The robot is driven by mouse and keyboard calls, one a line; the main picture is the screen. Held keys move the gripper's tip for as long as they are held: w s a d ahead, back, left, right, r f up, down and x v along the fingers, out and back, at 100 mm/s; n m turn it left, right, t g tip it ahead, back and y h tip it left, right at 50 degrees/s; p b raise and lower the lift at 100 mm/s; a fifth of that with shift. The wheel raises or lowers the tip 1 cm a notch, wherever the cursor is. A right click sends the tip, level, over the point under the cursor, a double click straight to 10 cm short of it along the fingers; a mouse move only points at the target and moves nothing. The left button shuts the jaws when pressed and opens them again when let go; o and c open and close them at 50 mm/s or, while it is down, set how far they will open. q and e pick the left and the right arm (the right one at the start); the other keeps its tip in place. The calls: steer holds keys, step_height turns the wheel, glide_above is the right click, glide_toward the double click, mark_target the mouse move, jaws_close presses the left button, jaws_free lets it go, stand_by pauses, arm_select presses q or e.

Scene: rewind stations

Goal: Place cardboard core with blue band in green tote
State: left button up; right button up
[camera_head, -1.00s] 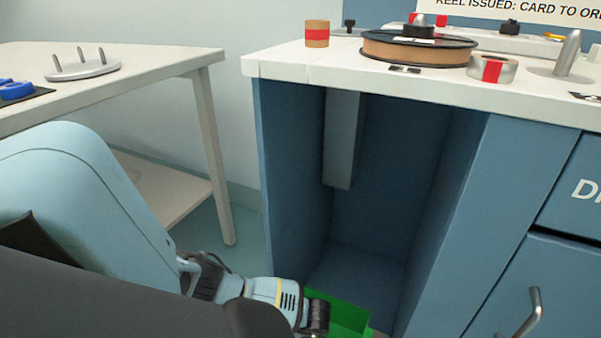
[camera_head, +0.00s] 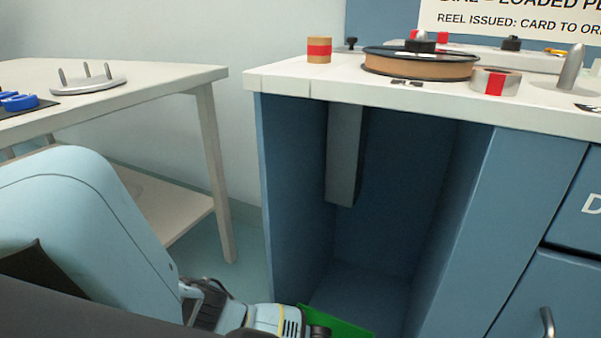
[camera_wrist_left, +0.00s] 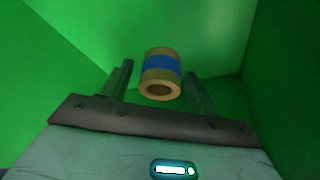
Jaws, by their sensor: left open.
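The cardboard core with the blue band (camera_wrist_left: 161,64) shows in the left wrist view, inside the green tote (camera_wrist_left: 55,65), with its open end facing the camera. My left gripper (camera_wrist_left: 160,76) is open, with one finger on each side of the core and a visible gap to each. I cannot tell whether the core rests on the tote's floor. In the head view only a strip of the tote (camera_head: 342,324) shows at the bottom edge, in front of the cabinet opening; my left wrist partly covers it and its inside is hidden. My right gripper is not in view.
The tote's walls stand close around my left gripper. The blue cabinet (camera_head: 295,190) has an open bay. Its white top holds a red-banded core (camera_head: 319,50), a brown reel (camera_head: 420,65) and a red-marked roll (camera_head: 497,82). A white table (camera_head: 150,85) stands left.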

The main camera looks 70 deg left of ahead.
arm_select(q)
steer(key=p+v, duration=0.7)
steer(key=v, duration=0.5)
steer(key=shift+r, duration=0.1)
